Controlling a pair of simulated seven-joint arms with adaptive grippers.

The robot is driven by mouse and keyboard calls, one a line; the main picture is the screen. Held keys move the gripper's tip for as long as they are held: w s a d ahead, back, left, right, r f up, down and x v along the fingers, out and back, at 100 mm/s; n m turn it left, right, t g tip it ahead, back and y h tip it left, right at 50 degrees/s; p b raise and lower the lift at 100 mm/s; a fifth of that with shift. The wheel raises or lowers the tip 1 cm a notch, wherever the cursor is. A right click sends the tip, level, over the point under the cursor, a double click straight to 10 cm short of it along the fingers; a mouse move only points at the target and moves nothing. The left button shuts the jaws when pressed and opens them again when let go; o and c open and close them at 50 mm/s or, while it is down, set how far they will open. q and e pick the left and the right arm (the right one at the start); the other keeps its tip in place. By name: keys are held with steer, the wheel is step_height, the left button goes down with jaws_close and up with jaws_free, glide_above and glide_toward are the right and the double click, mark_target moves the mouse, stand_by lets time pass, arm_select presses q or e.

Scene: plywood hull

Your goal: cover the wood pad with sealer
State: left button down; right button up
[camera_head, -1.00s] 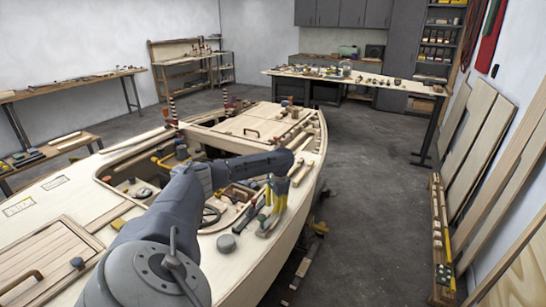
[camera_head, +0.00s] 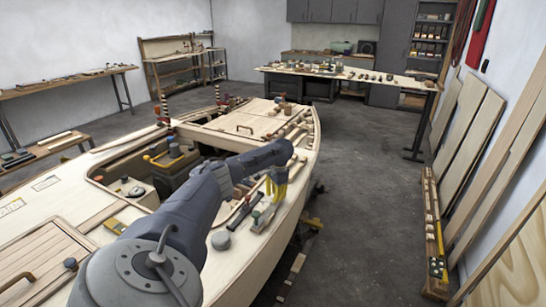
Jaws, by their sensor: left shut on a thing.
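My left gripper (camera_head: 277,188), with yellow fingers, hangs pointing down above the right side deck of the boat hull (camera_head: 262,262). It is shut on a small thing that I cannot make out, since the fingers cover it. Just below and left of the fingers is a small pale wooden piece (camera_head: 266,219), possibly the wood pad, with a small green-topped item (camera_head: 256,214) at its left. I cannot tell whether the gripper touches it. No sealer can be made out for certain. My right gripper is not in view.
The open cockpit is left of my arm. A bench (camera_head: 350,75) stands at the back. The floor right of the hull is mostly clear.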

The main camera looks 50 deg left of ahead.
arm_select(q)
steer(key=shift+w, duration=0.15)
steer(key=shift+r, duration=3)
steer(key=shift+r, duration=0.1)
steer(key=shift+r, duration=1.4)
